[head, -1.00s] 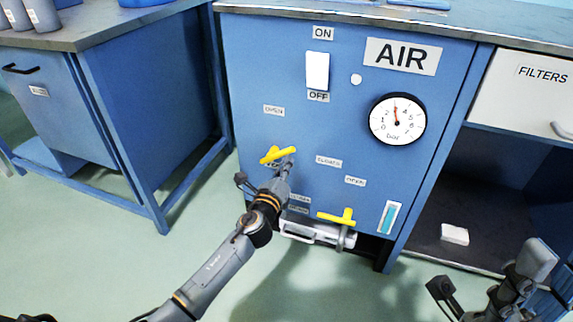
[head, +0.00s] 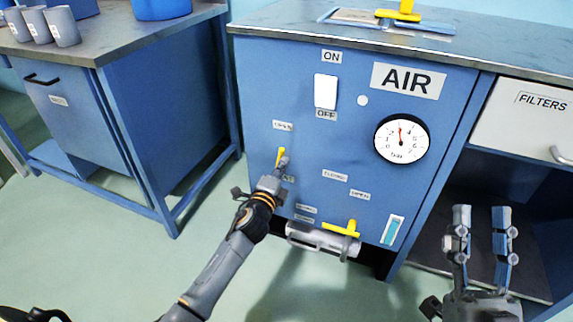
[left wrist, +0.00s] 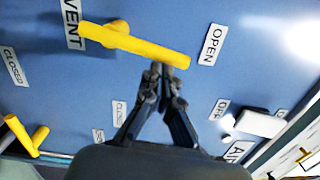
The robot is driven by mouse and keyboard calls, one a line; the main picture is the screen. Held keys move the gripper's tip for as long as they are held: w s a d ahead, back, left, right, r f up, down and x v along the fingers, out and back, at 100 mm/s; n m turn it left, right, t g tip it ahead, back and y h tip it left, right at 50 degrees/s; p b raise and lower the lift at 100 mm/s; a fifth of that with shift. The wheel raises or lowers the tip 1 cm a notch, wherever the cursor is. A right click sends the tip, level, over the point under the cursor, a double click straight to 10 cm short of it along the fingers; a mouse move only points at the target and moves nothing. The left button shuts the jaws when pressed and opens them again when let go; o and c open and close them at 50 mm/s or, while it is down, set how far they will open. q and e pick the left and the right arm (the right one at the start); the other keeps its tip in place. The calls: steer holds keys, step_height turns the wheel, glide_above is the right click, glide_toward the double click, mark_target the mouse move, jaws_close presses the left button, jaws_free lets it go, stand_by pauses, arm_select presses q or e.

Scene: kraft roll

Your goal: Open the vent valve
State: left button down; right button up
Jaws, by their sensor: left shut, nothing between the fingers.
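The vent valve's yellow handle (head: 281,157) is on the blue front panel; in the head view it stands close to upright, one end towards the OPEN label (head: 283,126) above. In the left wrist view the yellow bar (left wrist: 150,45) lies between the VENT label (left wrist: 72,25) and the OPEN label (left wrist: 212,45). My left gripper (head: 283,163) is shut and empty, its fingertips (left wrist: 162,72) at the bar's edge near the OPEN-side end; whether they touch it I cannot tell. My right gripper (head: 482,210) is open and empty in front of the shelf.
A second yellow handle (head: 342,229) sits lower right, above a grey cylinder (head: 322,241). A gauge (head: 402,139) and white switch (head: 325,92) are higher on the panel. Another yellow handle (head: 399,12) is on the bench top. Cups (head: 62,26) stand on the left bench.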

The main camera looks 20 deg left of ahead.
arm_select(q)
steer(key=shift+a+r+n, duration=0.1)
steer(key=shift+a+n, duration=0.2)
steer(key=shift+n, duration=0.2)
arm_select(e)
steer(key=shift+w+a+f+g+h, duration=0.1)
steer(key=shift+w+f+g+h, duration=0.2)
steer(key=shift+w+f+g, duration=0.75)
steer(key=shift+s+f, duration=0.1)
steer(key=shift+s, duration=0.1)
